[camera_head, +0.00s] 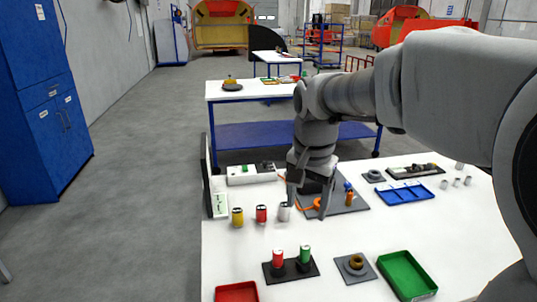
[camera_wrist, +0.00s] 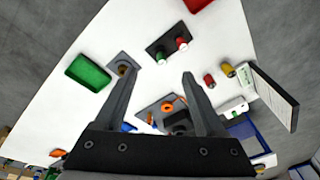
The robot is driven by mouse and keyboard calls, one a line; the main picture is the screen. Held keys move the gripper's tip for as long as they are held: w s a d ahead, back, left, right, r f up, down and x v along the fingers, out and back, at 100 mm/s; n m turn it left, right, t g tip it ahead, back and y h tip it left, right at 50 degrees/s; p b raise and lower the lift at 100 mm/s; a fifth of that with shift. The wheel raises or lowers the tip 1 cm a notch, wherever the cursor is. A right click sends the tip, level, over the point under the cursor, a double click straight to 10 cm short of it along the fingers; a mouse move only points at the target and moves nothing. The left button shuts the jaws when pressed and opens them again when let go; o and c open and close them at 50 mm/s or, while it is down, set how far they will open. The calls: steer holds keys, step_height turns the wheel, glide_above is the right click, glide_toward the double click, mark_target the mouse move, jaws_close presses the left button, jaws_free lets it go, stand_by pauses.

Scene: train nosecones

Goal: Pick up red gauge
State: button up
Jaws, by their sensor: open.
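My gripper (camera_head: 308,207) is open and points down over the far middle of the white table. Its two fingers also show in the wrist view (camera_wrist: 158,75), with nothing held between them. A second red cylinder (camera_head: 278,258) stands on a black stand (camera_head: 291,270) beside a green cylinder (camera_head: 304,255), nearer the front. I cannot tell which red cylinder is the gauge.
A grey plate (camera_head: 347,202) with orange parts lies by my gripper. A red tray (camera_head: 237,292), a green tray (camera_head: 405,275) and a grey block with a brass ring (camera_head: 355,267) are at the front. A blue tray (camera_head: 405,194) lies right. A dark upright panel (camera_head: 206,175) edges the table's left.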

mark_target(278, 251)
steer(key=w+a+f+m+g, duration=0.2)
steer(key=w+a+f+m, duration=0.25)
steer(key=w+f, duration=0.4)
steer(key=shift+n, duration=0.35)
steer(key=f, duration=1.1)
steer(key=shift+w+a+f+b, duration=0.1)
steer(key=shift+w+a+b, duration=0.2)
steer(key=shift+w, duration=0.1)
steer(key=shift+w+d+f, duration=0.15)
steer(key=shift+f, duration=2.55)
steer(key=shift+c, duration=0.2)
jaws_close()
